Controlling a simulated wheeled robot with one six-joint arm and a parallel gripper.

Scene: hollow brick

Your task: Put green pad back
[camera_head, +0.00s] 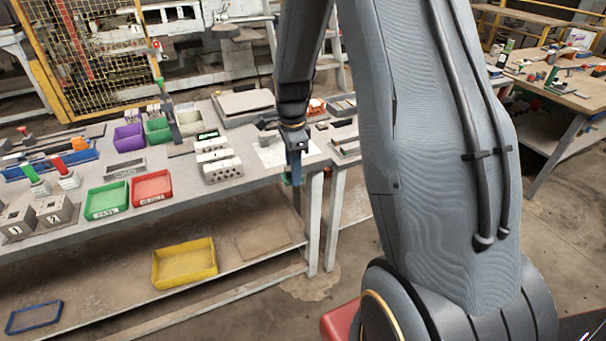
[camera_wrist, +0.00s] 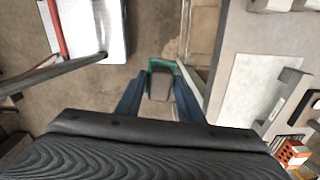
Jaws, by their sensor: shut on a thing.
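My gripper (camera_head: 292,181) hangs at the front edge of the grey workbench (camera_head: 255,190), near its right end. In the wrist view its two blue fingers (camera_wrist: 160,88) are shut on a small piece with a green edge, the green pad (camera_wrist: 163,65). A grey-brown face of the piece shows between the fingers, and the floor shows beyond it. The pad cannot be made out in the head view. A light hollow brick (camera_head: 222,170) with round holes sits on the bench, left of my gripper.
A green tray (camera_head: 92,214) and a red tray (camera_head: 152,202) stand on the bench, with purple (camera_head: 128,138) and green (camera_head: 157,131) bins behind. A yellow tray (camera_head: 184,282) is on the lower shelf. Another table (camera_head: 570,98) stands at right. A white sheet (camera_head: 270,157) lies behind my gripper.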

